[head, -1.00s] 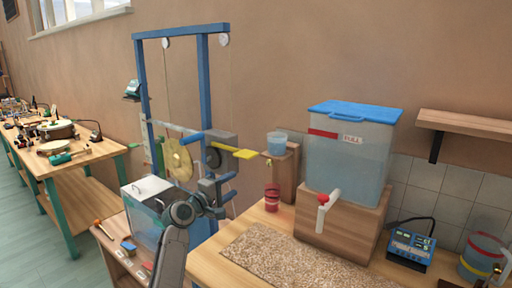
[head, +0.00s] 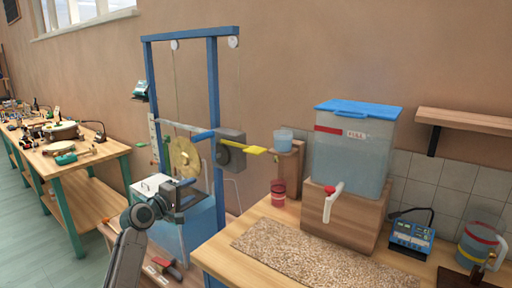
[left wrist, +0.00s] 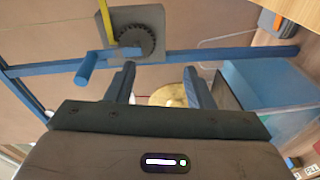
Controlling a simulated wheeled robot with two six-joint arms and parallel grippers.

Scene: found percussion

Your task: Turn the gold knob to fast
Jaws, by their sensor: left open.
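A gold disc (head: 183,157) hangs upright inside the tall blue frame (head: 213,110); it also shows in the left wrist view (left wrist: 172,94), beyond and between my fingers. I cannot tell whether it is the gold knob, and no "fast" mark is readable. A grey box with a dark toothed wheel (head: 226,154) is right of the disc; it also shows in the left wrist view (left wrist: 136,38). My left gripper (head: 196,190) is open and empty, below the disc in the head view. Its fingers (left wrist: 160,72) show apart in the wrist view. My right gripper is out of view.
A clear tank (head: 203,218) stands by my left gripper. A grainy mat (head: 310,254) is clear.

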